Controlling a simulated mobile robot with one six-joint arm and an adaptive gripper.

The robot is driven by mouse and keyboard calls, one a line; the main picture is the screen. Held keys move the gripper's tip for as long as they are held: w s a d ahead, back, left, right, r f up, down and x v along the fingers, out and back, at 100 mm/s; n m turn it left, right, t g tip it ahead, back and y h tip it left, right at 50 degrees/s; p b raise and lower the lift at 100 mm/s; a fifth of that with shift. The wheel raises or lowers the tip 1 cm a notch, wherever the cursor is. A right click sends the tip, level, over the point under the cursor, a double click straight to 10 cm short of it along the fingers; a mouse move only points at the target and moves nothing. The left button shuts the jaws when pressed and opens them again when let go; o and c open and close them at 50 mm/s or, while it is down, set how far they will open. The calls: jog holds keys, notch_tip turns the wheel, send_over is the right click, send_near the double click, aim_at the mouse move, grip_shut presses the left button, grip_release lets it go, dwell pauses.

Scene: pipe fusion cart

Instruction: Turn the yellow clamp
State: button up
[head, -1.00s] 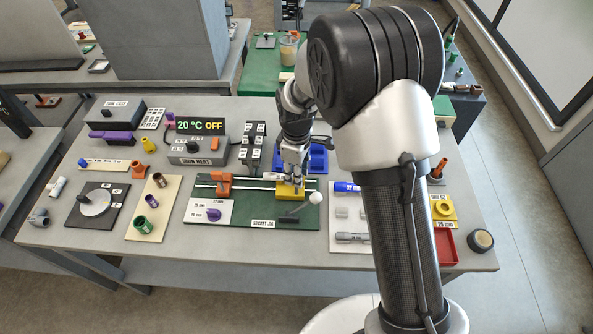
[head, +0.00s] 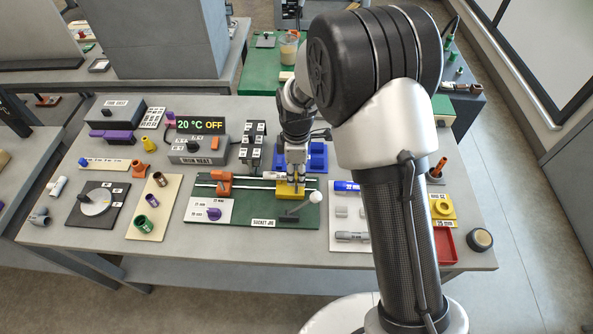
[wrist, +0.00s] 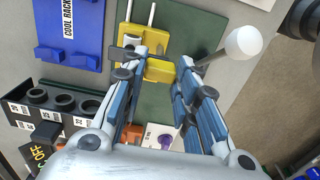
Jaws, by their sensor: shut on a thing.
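The yellow clamp (head: 290,192) sits on the right part of the green socket jig (head: 258,212) in the head view. In the wrist view, a yellow block of the clamp (wrist: 159,71) lies between my fingertips, and more of its yellow body (wrist: 128,40) shows just beyond on the rails. My gripper (head: 294,178) points down at the clamp from above. In the wrist view my gripper (wrist: 161,68) has its two blue-grey fingers on either side of the yellow block, shut on it. The fingers hide part of the clamp in the head view.
A lever with a white ball knob (head: 315,197) stands close to the clamp's right. An orange clamp (head: 222,184) is on the jig's left. The blue cool rack (head: 318,157) is behind, and the iron heat box (head: 197,149) is at the back left.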

jog(key=o, duration=1.1)
jog(key=shift+c, duration=0.2)
jog(key=shift+r, duration=0.1)
notch_tip(320, 180, up, 12)
